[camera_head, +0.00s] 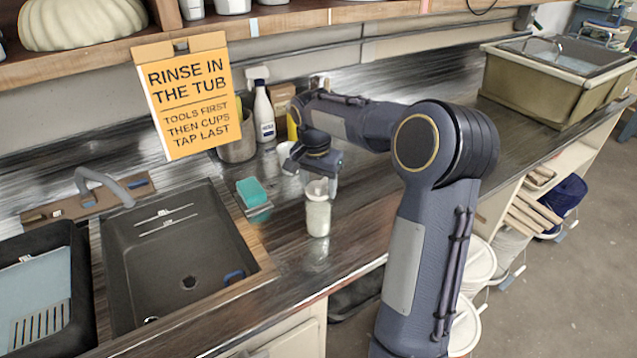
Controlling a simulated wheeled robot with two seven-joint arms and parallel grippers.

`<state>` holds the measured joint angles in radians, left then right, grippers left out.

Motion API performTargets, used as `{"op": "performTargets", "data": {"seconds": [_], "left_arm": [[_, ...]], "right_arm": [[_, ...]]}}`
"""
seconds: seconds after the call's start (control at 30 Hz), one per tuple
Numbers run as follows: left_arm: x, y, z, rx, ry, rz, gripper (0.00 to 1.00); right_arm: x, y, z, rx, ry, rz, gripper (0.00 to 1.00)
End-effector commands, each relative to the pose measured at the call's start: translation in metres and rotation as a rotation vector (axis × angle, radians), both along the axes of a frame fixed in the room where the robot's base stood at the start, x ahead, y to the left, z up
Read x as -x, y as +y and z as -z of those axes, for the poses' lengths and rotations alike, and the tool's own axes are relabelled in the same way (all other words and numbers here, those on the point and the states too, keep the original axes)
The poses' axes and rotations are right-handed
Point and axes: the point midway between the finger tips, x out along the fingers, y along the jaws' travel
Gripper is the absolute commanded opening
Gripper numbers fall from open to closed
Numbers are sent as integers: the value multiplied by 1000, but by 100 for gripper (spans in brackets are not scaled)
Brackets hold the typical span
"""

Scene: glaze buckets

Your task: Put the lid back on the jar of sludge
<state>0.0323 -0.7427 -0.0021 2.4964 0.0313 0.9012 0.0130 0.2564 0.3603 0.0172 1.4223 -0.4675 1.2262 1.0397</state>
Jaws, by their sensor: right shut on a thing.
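The jar of sludge (318,216) stands upright on the dark counter, right of the sink. It is clear with pale contents. My right gripper (318,183) reaches in from the right and is right at the jar's top, with its fingers pointing down. It is shut on a small pale piece at the jar's mouth, which looks like the lid. The lid is too small and too covered by the fingers to tell whether it sits on the rim or just above it. My left gripper is not in view.
A teal sponge (251,191) lies between the sink (185,255) and the jar. A white spray bottle (264,114), a grey pot (238,142) and a white cup (285,153) stand behind. An orange sign (188,95) hangs over the counter's left part. Counter front of the jar is clear.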

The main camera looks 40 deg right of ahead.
Motion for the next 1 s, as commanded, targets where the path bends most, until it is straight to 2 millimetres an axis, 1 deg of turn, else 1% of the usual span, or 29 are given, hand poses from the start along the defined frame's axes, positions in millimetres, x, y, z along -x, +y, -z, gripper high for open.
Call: {"op": "performTargets", "data": {"seconds": [0.17,0.2,0.37,0.53,0.57,0.7,1.0], "left_arm": [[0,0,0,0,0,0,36],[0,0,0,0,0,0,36],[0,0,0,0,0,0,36],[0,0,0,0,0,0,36],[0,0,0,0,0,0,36],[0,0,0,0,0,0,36],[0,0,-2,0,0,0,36]], "right_arm": [[0,0,0,0,0,0,34],[0,0,0,0,0,0,60],[0,0,0,0,0,0,80],[0,0,0,0,0,0,80],[0,0,0,0,0,0,82],[0,0,0,0,0,0,100],[0,0,-2,0,0,0,100]]}}
